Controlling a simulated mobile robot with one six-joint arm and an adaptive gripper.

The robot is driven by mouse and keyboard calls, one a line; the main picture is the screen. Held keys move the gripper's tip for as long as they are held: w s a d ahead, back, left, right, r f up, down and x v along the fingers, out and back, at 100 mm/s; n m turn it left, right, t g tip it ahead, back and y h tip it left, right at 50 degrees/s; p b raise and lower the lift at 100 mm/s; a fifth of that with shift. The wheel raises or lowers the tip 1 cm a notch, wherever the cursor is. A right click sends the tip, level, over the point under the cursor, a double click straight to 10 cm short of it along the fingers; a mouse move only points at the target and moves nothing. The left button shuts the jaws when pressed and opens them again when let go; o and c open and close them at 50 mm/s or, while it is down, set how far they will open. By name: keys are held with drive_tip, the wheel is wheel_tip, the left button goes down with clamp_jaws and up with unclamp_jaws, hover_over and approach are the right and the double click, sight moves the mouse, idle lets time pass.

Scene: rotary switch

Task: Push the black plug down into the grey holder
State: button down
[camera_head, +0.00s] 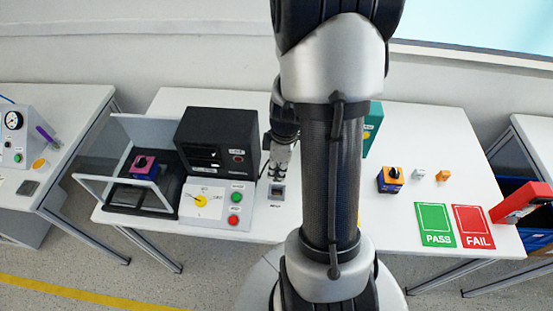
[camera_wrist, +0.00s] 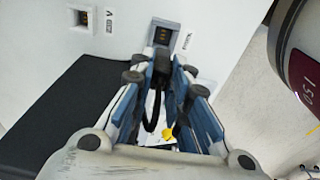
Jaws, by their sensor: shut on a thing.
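My gripper (camera_head: 276,179) points down beside the black machine in the head view. In the wrist view its blue-padded fingers (camera_wrist: 162,72) are shut on the black plug (camera_wrist: 161,62), with a black cable looping below it. The grey holder (camera_head: 277,191) is on the white table just under and in front of my fingertips. In the wrist view a grey-framed holder with a dark slot (camera_wrist: 165,34) lies just beyond the plug's tip. The plug's far end is partly hidden by the fingers, so I cannot tell whether it touches the slot.
The black machine (camera_head: 217,138) stands close left of my gripper, with a button panel (camera_head: 236,212) in front. A blue and orange switch (camera_head: 389,180) and PASS and FAIL cards are at right.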

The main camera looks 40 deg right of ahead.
drive_tip(key=shift+w, duration=0.1)
wheel_tip(320, 180, down, 6)
drive_tip(key=b, duration=0.6)
drive_tip(key=shift+r, duration=0.1)
drive_tip(key=shift+b, duration=0.6)
idle(1.6)
drive_tip(key=shift+f+b, duration=0.6)
drive_tip(key=shift+f, duration=1)
drive_tip(key=c, duration=1.4)
unclamp_jaws()
drive_tip(key=shift+c, duration=0.2)
drive_tip(key=shift+r, duration=0.1)
